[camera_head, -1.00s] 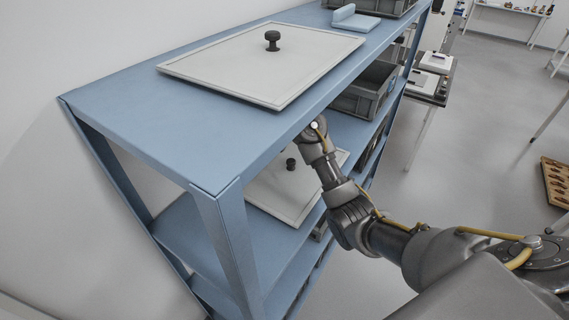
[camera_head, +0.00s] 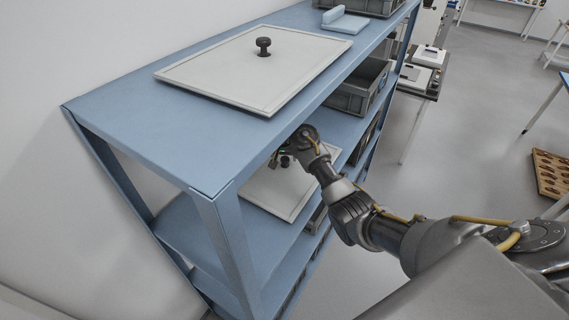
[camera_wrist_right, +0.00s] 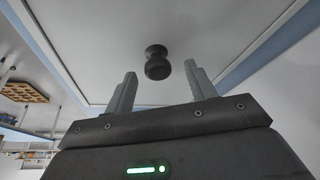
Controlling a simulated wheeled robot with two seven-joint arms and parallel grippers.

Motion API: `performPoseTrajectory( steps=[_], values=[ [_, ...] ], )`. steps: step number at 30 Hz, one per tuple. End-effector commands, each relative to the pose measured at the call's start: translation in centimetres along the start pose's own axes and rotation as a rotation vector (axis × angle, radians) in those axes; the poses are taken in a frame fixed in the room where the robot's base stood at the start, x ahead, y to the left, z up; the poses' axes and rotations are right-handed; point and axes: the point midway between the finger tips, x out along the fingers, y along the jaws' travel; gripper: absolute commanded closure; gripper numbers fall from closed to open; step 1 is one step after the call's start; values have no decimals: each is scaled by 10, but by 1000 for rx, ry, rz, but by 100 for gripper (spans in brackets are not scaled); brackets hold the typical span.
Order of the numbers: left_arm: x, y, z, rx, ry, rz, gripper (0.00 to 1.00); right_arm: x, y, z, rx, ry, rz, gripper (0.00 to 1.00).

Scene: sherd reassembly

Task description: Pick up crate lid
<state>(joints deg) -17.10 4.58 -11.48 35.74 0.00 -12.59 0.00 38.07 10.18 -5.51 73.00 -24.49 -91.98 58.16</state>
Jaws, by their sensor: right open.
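A pale grey crate lid (camera_head: 268,196) with a dark rim line lies on the shelf below the top one, partly hidden by the top shelf and my right arm. Its black knob (camera_wrist_right: 157,62) shows in the right wrist view, just beyond and between the fingertips. My right gripper (camera_wrist_right: 160,70) is open and empty, with a finger on each side of the knob's line. In the head view my right gripper (camera_head: 284,159) is over this lid, small and partly hidden. A second, similar lid (camera_head: 225,75) with a black knob (camera_head: 263,46) lies on the top shelf. My left gripper is not in view.
The blue shelf unit (camera_head: 150,135) has a top board and corner posts close around my right arm. A grey crate (camera_head: 358,88) stands farther along the lower shelf. A light blue block (camera_head: 345,20) sits on the top board.

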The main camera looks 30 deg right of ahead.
Motion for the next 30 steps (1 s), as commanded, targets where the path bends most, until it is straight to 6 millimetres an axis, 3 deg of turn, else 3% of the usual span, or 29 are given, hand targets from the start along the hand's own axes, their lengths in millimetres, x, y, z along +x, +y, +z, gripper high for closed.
performPoseTrajectory(
  steps=[9, 22, 30],
  values=[
    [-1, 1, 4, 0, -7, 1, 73, 7, 1, 0, 0, 1, 1, 44],
    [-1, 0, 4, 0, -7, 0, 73, 7, 1, 0, 0, 1, 1, 100],
    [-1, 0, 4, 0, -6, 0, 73, 7, 1, 0, 1, 2, 1, 100]
  ],
)
